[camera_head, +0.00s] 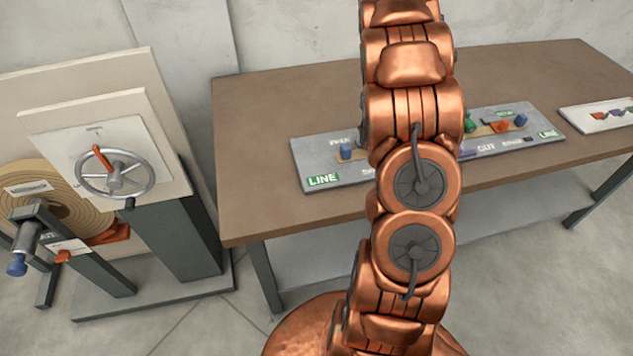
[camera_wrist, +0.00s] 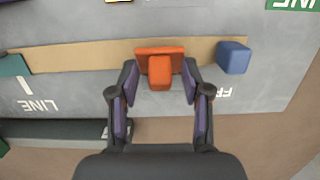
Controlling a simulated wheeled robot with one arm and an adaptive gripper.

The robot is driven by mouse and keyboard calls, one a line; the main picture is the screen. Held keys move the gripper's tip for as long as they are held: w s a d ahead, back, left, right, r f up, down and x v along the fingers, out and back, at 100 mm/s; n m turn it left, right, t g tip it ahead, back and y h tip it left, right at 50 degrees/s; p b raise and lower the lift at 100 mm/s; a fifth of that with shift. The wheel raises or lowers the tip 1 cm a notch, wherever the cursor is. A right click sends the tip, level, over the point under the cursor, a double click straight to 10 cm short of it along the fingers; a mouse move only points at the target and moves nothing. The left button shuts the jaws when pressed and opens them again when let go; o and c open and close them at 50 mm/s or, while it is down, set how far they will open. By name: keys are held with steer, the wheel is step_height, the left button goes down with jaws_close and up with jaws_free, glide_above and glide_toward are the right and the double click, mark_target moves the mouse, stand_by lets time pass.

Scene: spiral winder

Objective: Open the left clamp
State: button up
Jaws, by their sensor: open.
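A grey panel (camera_head: 345,178) with coloured controls lies on the brown table. In the wrist view, my gripper (camera_wrist: 159,82) is open, its fingers on either side of an orange block (camera_wrist: 160,73) on a tan strip (camera_wrist: 85,56). Contact cannot be told. The block has a wide back and a narrower front part. A blue block (camera_wrist: 233,57) stands to its right, and a teal block (camera_wrist: 13,68) at the left edge. The panel lettering is upside down there. No label readable as the left clamp shows. My arm hides my gripper and the panel's middle in the head view.
A winder stands left of the table, with a grey handwheel (camera_head: 115,173), tan spiral disc (camera_head: 52,196) and blue-tipped post (camera_head: 17,265). More controls, including an orange one (camera_head: 500,127), sit at the panel's right. A white board (camera_head: 600,116) lies farther right. The table's front left is bare.

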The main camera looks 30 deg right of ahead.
steer(key=shift+s+a+f+t+h, duration=0.15)
steer(key=shift+s+t+h, duration=0.3)
steer(key=shift+t, duration=0.65)
steer(key=shift+s+a+f+t+h+b, duration=0.15)
steer(key=shift+s+f+t+h+b, duration=0.15)
steer(key=shift+t+b, duration=0.5)
steer(key=shift+s+a+f+t+h+b, duration=0.15)
steer(key=shift+s+f+t+h+b, duration=0.15)
steer(key=shift+t, duration=0.8)
steer(key=shift+r, duration=0.2)
steer(key=d+b+v, duration=0.1)
steer(key=b+v, duration=0.1)
steer(key=v, duration=0.5)
steer(key=s+a+r+n+g+p, duration=0.1)
steer(key=s+a+r, duration=0.1)
steer(key=a, duration=0.6)
steer(key=s+a+r+g+y+p, duration=0.1)
steer(key=s+a+r+p, duration=0.1)
steer(key=a, duration=0.7)
steer(key=s+a+r+n+g+y+p, duration=0.1)
steer(key=s+a, duration=0.3)
steer(key=a, duration=0.5)
steer(key=shift+s+a+r+n, duration=0.2)
steer(key=shift+s+r+n, duration=0.15)
steer(key=shift+r, duration=0.3)
steer(key=shift+y, duration=0.25)
